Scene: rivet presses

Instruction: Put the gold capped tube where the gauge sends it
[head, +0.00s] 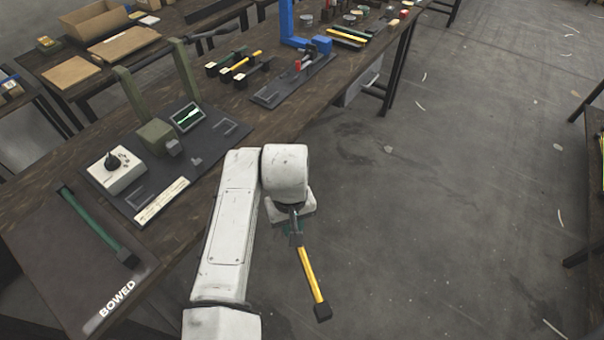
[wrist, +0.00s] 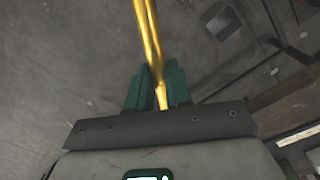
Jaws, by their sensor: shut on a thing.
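A gold tube with a black cap (head: 311,273) hangs at a slant from my gripper (head: 296,228), over the floor to the right of the bench. In the wrist view the gold tube (wrist: 147,30) runs up between the green fingers of my gripper (wrist: 158,88), which are shut on it. The tube's other end is hidden at the gripper. The gauge (head: 155,140) stands on a dark plate on the bench, with a small tilted screen (head: 188,117) showing a green shape. A dark tray marked BOWED (head: 70,265) at the near left holds a green capped tube (head: 98,228).
A white box with a black knob (head: 112,170) stands on the gauge plate. Farther along the bench are a rack with several capped tubes (head: 238,66), a blue press (head: 290,25) and another group of tubes (head: 350,36). Open floor lies right of the bench.

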